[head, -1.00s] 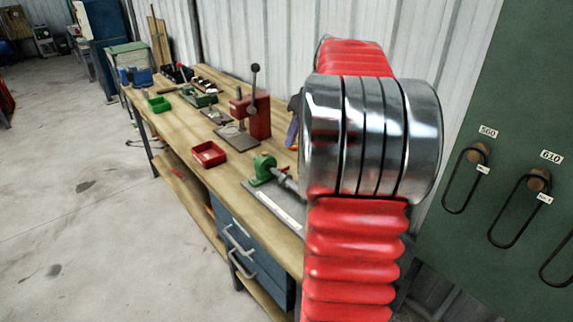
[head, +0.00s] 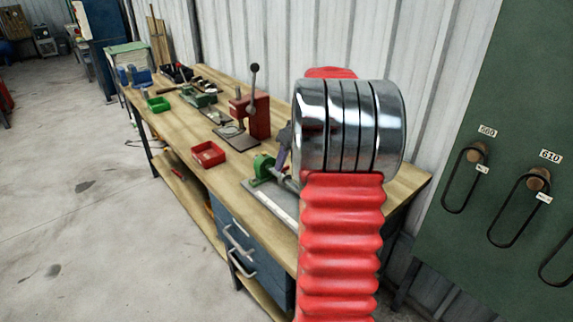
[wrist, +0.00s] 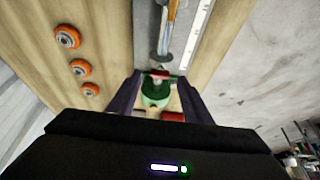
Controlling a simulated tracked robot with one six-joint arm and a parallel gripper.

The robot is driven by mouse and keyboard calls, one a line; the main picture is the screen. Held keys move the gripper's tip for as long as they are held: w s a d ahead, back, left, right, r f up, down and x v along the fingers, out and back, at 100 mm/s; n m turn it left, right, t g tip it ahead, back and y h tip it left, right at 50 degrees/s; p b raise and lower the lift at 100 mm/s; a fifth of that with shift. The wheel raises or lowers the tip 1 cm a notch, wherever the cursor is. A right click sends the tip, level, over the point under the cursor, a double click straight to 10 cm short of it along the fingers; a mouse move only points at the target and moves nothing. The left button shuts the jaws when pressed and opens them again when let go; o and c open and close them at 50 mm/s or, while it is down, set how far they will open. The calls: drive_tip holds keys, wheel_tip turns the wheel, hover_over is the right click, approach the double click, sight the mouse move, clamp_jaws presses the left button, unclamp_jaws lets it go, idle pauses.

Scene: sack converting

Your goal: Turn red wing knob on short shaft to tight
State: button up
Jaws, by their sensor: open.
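The green fixture (head: 264,168) with a short grey shaft (head: 283,179) stands on the bench's near side in the head view. In the wrist view the green body (wrist: 155,93) shows between my fingers, with a small red piece, seemingly the wing knob (wrist: 160,73), at its shaft end. My gripper (wrist: 160,77) is open, with one dark finger on each side of the knob and green body. I cannot tell whether either finger touches. In the head view my arm hides the knob and most of the gripper.
A red arbor press (head: 257,116), a red bin (head: 208,154) and a green bin (head: 158,104) stand farther along the bench (head: 185,128). Several orange-rimmed rollers, one here (wrist: 67,37), lie on the bench. A green board with hanging loops (head: 470,215) is at right.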

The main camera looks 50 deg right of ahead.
sight(285, 169)
drive_tip(key=shift+x, duration=1.15)
drive_tip(key=shift+c, duration=0.4)
drive_tip(key=shift+a, duration=0.1)
drive_tip(key=c, duration=1)
